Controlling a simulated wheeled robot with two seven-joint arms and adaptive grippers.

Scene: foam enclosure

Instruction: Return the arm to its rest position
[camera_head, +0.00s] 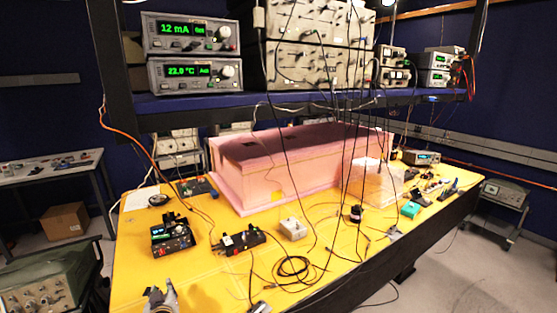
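My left gripper (161,293) shows at the bottom edge of the head view, left of centre, over the front of the yellow table (205,291). Its grey fingertips look apart, with nothing seen between them. Most of the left arm is outside the picture. I cannot make out my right gripper or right arm. A pink foam enclosure (268,187) stands towards the back of the table, well away from the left gripper.
A black device with knobs (172,240), a black box (239,240), a white box (293,229) and coiled black cable (292,267) lie on the table. Cables hang from the instrument shelf (190,102). A clear box (376,181) stands right of the foam. The front left tabletop is mostly bare.

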